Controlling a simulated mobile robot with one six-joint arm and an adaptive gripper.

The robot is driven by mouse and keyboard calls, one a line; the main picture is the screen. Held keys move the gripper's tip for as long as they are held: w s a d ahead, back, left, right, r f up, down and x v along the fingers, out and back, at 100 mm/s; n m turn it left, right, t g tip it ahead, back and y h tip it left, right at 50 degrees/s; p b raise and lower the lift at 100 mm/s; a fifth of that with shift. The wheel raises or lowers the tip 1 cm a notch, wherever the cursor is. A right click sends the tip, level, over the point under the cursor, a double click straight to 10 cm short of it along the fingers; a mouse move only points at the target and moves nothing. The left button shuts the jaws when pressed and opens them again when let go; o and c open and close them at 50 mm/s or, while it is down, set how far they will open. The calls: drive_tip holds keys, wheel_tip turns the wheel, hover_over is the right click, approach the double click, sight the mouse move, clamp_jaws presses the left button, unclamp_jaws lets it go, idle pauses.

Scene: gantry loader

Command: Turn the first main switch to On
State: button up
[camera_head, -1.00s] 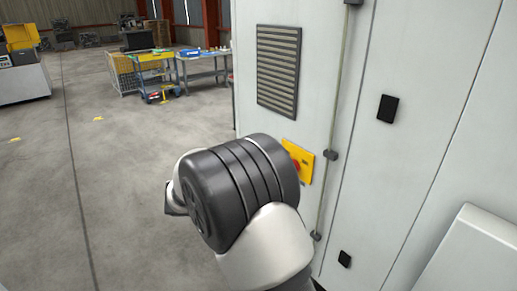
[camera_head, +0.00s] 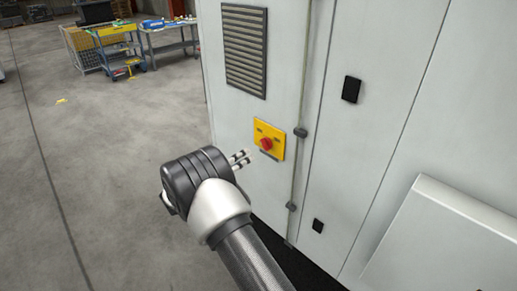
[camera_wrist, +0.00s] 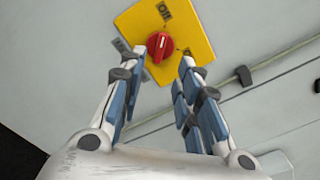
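The main switch is a red rotary knob (camera_head: 266,143) on a yellow plate (camera_head: 277,133), fixed to the side of a light grey cabinet. In the wrist view the red knob (camera_wrist: 160,46) sits on the yellow plate (camera_wrist: 200,35), with a dark label above it and another mark at its lower right. My gripper (camera_wrist: 160,68) is open and empty. Its two fingers point at the plate, one on each side of the knob, apparently short of it. In the head view my gripper (camera_head: 246,158) is just left of the plate.
The grey cabinet (camera_head: 230,125) has a louvred vent (camera_head: 245,50) above the switch and hinges along the door edge to its right. Black latches (camera_head: 351,89) are on the door. A blue and yellow cart (camera_head: 118,45) stands far back.

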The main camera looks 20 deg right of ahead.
sight(263, 146)
drive_tip(key=x, duration=0.8)
clamp_jaws()
